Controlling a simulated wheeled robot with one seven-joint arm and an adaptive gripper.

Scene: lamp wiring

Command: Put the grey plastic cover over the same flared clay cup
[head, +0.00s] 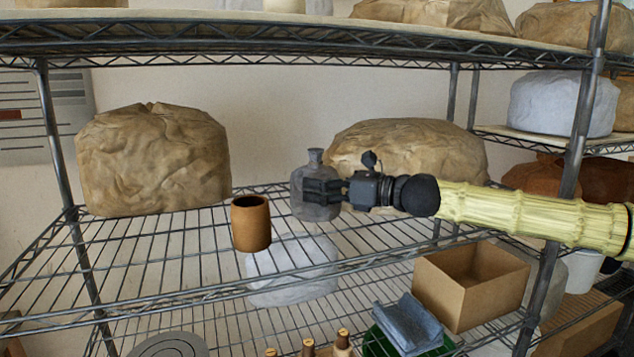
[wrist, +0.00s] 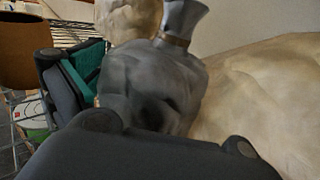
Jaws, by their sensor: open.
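A grey bottle-shaped thing (head: 314,160) with a narrow neck and flared top stands upright on the wire shelf; I take it as the grey plastic cover. It fills the middle of the wrist view (wrist: 160,85), with a soft, lumpy surface. My gripper (head: 322,192) reaches it from the right, level, with the fingers at its body. The jaws are open, one finger on each side of it; contact is unclear. A brown clay cup (head: 251,224) stands upright to its left, apart from it; its flare is hardly visible. Part of the cup also shows in the wrist view (wrist: 22,55).
Brown wrapped bundles stand left (head: 150,160) and behind my gripper (head: 400,140). The upper shelf (head: 300,42) is overhead. Below are a pale bundle (head: 290,270), an open cardboard box (head: 470,285) and a blue cloth (head: 408,322). Wire shelf between cup and left bundle is clear.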

